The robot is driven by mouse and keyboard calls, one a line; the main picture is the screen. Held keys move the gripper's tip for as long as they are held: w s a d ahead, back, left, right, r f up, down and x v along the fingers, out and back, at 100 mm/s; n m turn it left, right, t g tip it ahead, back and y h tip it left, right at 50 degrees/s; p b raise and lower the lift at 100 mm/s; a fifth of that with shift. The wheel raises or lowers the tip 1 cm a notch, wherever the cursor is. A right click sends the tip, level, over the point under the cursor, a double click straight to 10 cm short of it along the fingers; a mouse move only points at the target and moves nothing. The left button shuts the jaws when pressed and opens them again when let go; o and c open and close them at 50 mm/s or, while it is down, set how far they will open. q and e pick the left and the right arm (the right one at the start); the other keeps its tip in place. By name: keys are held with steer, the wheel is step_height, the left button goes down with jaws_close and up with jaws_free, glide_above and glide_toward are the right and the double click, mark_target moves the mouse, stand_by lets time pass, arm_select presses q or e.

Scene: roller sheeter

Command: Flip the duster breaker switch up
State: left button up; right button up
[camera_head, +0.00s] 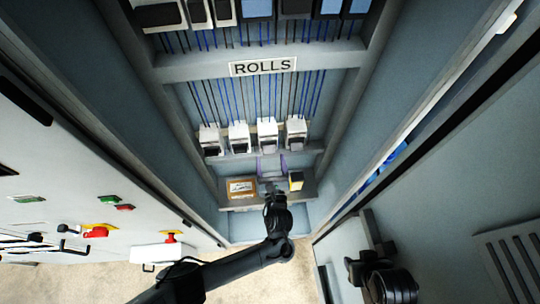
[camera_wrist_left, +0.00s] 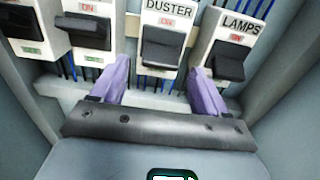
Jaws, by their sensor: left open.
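The duster breaker (camera_wrist_left: 163,45) is a white box with a black switch lever. A red ON mark shows above the lever, which sits low and points down. In the head view it is the third box from the left (camera_head: 267,126) in the lower row. My left gripper (camera_wrist_left: 158,68) is open, with its two purple fingers apart. In the wrist view they stand either side of the lower part of the duster breaker, with nothing between them. I cannot tell whether they touch it. In the head view the left gripper (camera_head: 270,167) is just below the breaker row.
The LAMPS breaker (camera_wrist_left: 228,50) is close on the right, another breaker (camera_wrist_left: 85,28) on the left. Below the row, a shelf holds a cardboard box (camera_head: 241,187) and a small yellow-and-black box (camera_head: 296,180). Cabinet walls close in on both sides.

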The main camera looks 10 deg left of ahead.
mark_target(269, 150)
arm_select(q)
steer(key=shift+x, duration=1.35)
steer(key=c, duration=1.1)
steer(key=shift+o, duration=0.2)
